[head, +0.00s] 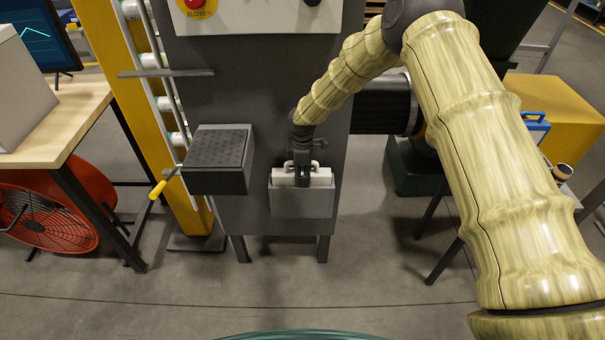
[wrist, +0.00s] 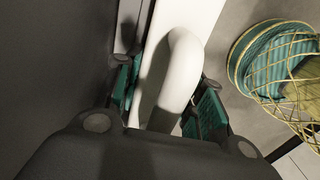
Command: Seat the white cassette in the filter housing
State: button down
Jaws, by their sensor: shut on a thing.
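The white cassette (head: 318,178) is upright at the mouth of the grey filter housing (head: 302,204) on the dark cabinet's front. Its pale top strip shows along the rim; its lower part is hidden by the housing's front wall. I cannot tell how deep it sits. My gripper (head: 301,168) is directly above it, pointing down, and shut on its handle. In the wrist view the white looped handle (wrist: 184,75) lies between the green-padded fingers (wrist: 168,98). The pale cassette body runs behind the handle there.
A dark box with a perforated top (head: 217,148) stands left of the housing. A yellow-handled lever (head: 158,189) is left of that box. A red fan (head: 50,215) sits under the wooden bench (head: 55,118). The floor in front of the cabinet is clear.

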jog(key=shift+f, duration=0.35)
jog(key=c, duration=0.8)
grip_release()
notch_tip(320, 180, up, 12)
jog(key=shift+r, duration=0.1)
jog(key=shift+s, duration=0.1)
